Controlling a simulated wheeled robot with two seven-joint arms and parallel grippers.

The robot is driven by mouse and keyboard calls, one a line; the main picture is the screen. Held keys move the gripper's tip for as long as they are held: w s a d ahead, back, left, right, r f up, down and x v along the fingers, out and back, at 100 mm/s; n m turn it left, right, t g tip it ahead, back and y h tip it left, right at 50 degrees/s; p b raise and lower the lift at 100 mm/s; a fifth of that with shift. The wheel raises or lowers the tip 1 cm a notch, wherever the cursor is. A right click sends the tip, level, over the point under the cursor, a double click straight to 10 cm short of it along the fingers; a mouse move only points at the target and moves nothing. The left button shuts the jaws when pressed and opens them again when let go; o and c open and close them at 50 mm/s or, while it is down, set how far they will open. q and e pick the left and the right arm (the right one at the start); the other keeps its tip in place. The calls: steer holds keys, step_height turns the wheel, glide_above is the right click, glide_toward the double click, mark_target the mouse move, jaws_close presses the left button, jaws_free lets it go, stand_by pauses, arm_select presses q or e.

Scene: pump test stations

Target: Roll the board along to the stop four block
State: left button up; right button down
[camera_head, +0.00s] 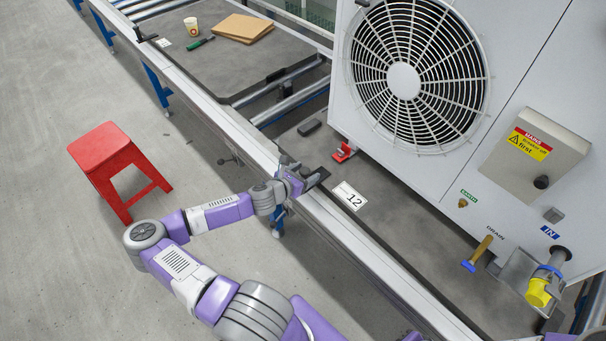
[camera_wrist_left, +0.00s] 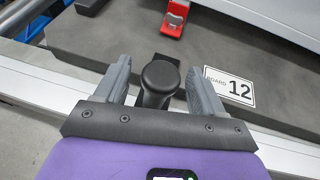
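A dark grey board (camera_head: 398,232) carries a large white fan unit (camera_head: 345,85) and a label (camera_head: 350,196) reading 12; the label also shows in the left wrist view (camera_wrist_left: 229,90). A black upright handle (camera_wrist_left: 160,82) stands at the board's near edge. My left gripper (camera_head: 302,178) is at that edge beside the rail. In the left wrist view its two fingers (camera_wrist_left: 160,88) stand on either side of the handle, with narrow gaps showing, so it is open around it. My right gripper is out of view. I cannot make out a block marked stop four.
The board lies on a roller track with a pale side rail (camera_head: 215,112). Farther along lies another board (camera_head: 215,75) with cardboard (camera_head: 243,28), a cup (camera_head: 191,27) and a green-handled tool (camera_head: 200,43). Bare rollers (camera_head: 290,100) show between the boards. A red stool (camera_head: 105,150) stands left.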

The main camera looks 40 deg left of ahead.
arm_select(q)
jaws_close()
stand_by(0.3)
